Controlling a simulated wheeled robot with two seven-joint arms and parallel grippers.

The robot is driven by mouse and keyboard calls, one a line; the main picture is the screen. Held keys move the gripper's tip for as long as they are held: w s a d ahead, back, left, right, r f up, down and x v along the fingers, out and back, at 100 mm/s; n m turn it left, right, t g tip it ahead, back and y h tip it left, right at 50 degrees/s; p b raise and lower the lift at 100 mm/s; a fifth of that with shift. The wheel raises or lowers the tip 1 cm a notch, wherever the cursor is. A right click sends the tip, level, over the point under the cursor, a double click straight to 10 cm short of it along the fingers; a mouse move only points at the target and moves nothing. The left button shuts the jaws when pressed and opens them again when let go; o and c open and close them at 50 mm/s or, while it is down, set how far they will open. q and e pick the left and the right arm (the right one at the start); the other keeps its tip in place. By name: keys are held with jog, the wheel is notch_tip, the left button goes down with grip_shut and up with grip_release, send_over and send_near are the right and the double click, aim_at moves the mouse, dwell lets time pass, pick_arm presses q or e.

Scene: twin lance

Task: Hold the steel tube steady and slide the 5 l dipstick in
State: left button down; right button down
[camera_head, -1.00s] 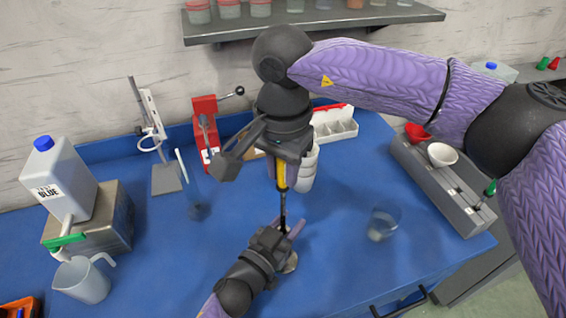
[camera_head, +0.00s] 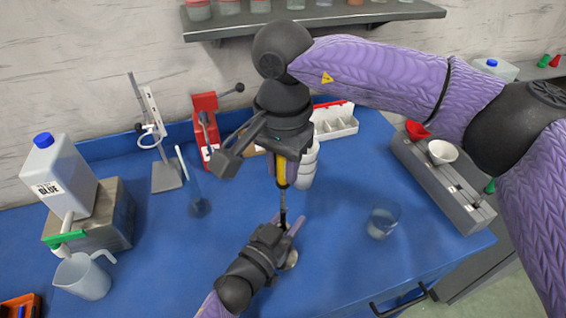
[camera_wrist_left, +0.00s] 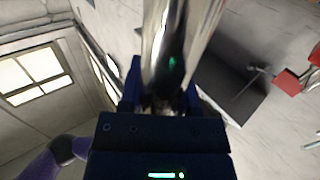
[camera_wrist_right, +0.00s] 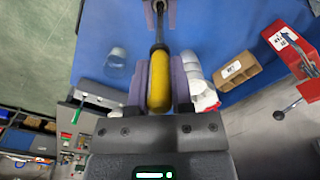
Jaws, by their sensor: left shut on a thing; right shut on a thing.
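My right gripper (camera_head: 282,172) is shut on the yellow handle of the dipstick (camera_wrist_right: 160,82), which hangs upright with its dark shaft pointing down. My left gripper (camera_head: 284,232) is directly below, its jaws shut on the shiny steel tube (camera_wrist_left: 176,45), which fills the middle of the left wrist view. In the right wrist view the shaft runs from the handle to between the left gripper's fingers (camera_wrist_right: 159,12). The shaft lines up with the tube there; the tube's mouth is hidden, so I cannot tell how deep the tip is.
A blue bench (camera_head: 330,240) carries a clear beaker (camera_head: 382,222) at right and stacked white cups (camera_head: 308,165) behind the grippers. A jug (camera_head: 84,276), a white canister (camera_head: 58,178) and a stand (camera_head: 166,176) are at left. A grey rack (camera_head: 440,185) is at right.

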aim_at(283, 223)
jog(key=shift+f, duration=6.3)
jog(key=shift+c, duration=2.2)
grip_release()
notch_tip(283, 223, up, 12)
pick_arm(q)
jog(key=shift+c, duration=1.2)
grip_release()
